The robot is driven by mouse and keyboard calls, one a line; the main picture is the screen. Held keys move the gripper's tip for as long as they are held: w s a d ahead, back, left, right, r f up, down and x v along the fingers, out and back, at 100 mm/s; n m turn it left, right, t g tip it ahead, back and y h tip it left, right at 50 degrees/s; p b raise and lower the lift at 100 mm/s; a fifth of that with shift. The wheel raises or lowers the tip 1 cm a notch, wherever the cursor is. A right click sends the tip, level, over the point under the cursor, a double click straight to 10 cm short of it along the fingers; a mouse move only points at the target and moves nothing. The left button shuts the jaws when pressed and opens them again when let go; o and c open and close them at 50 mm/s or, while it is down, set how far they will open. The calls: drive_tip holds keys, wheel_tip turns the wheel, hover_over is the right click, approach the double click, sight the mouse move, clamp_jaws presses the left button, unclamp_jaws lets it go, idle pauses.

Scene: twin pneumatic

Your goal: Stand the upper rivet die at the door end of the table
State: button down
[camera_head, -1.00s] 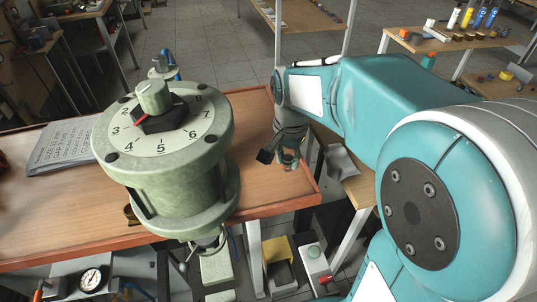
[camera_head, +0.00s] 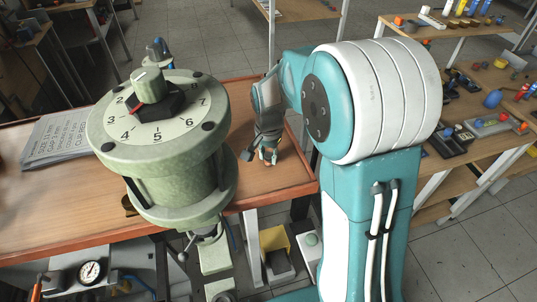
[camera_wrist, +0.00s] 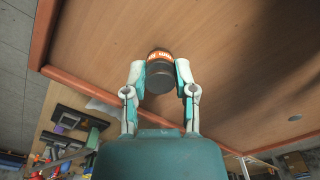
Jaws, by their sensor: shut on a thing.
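My gripper (camera_wrist: 160,68) is shut on a short dark cylinder with an orange, lettered band, which I take for the upper rivet die (camera_wrist: 159,78). The die sits between the two fingertips in the wrist view, with the wooden table top (camera_wrist: 225,60) behind it. In the head view my gripper (camera_head: 268,155) is over the table's right end (camera_head: 285,180), right of the press. The die cannot be made out clearly there. Whether it touches the table cannot be told.
A pale green press head with a numbered dial (camera_head: 163,115) stands left of my gripper. A printed sheet (camera_head: 55,140) lies at the table's left. The table around my gripper looks clear.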

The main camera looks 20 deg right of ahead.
sight(269, 154)
drive_tip(key=shift+d, duration=0.1)
drive_tip(key=shift+f, duration=0.15)
drive_tip(key=shift+c, duration=2.1)
unclamp_jaws()
wheel_tip(269, 154, up, 12)
drive_tip(key=f, duration=0.1)
drive_tip(key=s+r+n+t, duration=0.2)
drive_tip(key=s+n, duration=0.2)
drive_tip(key=s, duration=0.6)
drive_tip(key=s+r+n+t, duration=0.3)
drive_tip(key=s+n, duration=0.2)
drive_tip(key=s, duration=0.6)
drive_tip(key=shift+r+t, duration=0.3)
drive_tip(key=shift+r, duration=0.05)
